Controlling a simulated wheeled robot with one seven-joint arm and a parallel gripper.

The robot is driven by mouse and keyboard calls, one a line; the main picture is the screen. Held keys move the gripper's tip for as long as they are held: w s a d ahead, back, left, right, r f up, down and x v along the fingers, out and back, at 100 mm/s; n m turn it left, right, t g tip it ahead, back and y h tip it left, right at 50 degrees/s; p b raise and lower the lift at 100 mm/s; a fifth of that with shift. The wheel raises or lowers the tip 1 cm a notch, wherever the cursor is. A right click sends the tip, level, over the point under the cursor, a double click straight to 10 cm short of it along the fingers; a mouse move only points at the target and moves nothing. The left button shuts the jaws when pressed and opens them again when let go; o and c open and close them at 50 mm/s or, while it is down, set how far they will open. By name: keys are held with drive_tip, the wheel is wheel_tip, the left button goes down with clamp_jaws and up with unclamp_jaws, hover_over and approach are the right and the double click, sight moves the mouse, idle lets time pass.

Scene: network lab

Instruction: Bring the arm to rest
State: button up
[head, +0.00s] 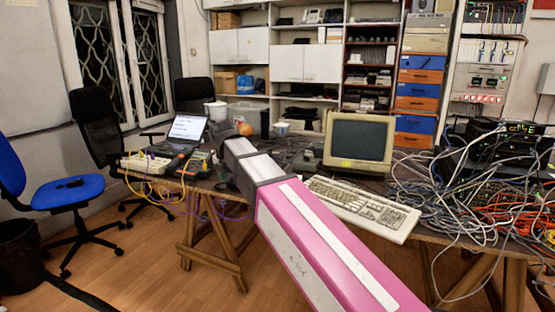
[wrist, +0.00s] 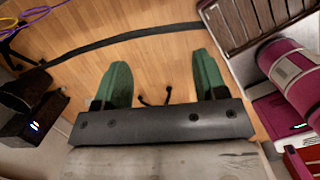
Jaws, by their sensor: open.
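My gripper (wrist: 160,62) shows in the wrist view with its two green fingers spread wide apart. Nothing is between the fingers. Beyond them is wooden floor (wrist: 150,75), with a dark strip (wrist: 125,37) running across it. In the head view my pink and grey arm reaches from the lower right up towards the middle, in front of the worktable. The gripper itself cannot be made out there.
The worktable holds a laptop (head: 187,128), a monitor (head: 357,142), a keyboard (head: 362,207) and tangled cables (head: 440,190). My arm hides part of the table. A trestle (head: 215,255) stands below. A blue chair (head: 68,192) is at left. Floor (head: 150,270) is open in front.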

drive_tip(key=d+f+m+g, duration=0.1)
drive_tip(key=d+f+m, duration=1.4)
drive_tip(key=d+f, duration=0.5)
drive_tip(key=s+d+f+m, duration=0.5)
drive_tip(key=d+f+m, duration=0.2)
drive_tip(key=s+d+f+m+g+y, duration=0.1)
drive_tip(key=s+d+f+m, duration=0.4)
drive_tip(key=d+f+m, duration=0.2)
drive_tip(key=shift+d+f+m, duration=0.15)
drive_tip(key=shift+d+m, duration=0.45)
